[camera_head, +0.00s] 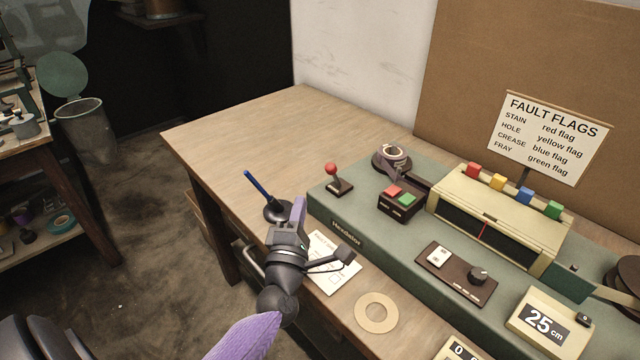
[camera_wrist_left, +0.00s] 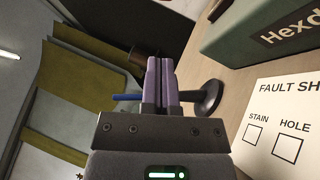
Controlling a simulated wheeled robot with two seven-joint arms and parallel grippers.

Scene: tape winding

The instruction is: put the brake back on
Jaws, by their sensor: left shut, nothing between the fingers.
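The likely brake is a small lever with a red ball knob (camera_head: 331,169) on a dark base, at the left end of the green winding machine (camera_head: 330,205). The lever stands roughly upright. My left gripper (camera_head: 299,203) is at the table's front edge, left of and nearer than the lever, apart from it. Its purple fingers (camera_wrist_left: 161,82) are shut with nothing between them. In the wrist view they hide part of a blue pen (camera_wrist_left: 126,97) and its dark stand (camera_wrist_left: 206,98). The lever is not in the wrist view. My right gripper is not in view.
The pen stand (camera_head: 279,212) is close beside my left gripper. A fault sheet (camera_head: 325,250) and a cardboard ring (camera_head: 376,312) lie in front of the machine. A box with red and green buttons (camera_head: 401,203) is right of the lever. The table's back left (camera_head: 270,125) is clear.

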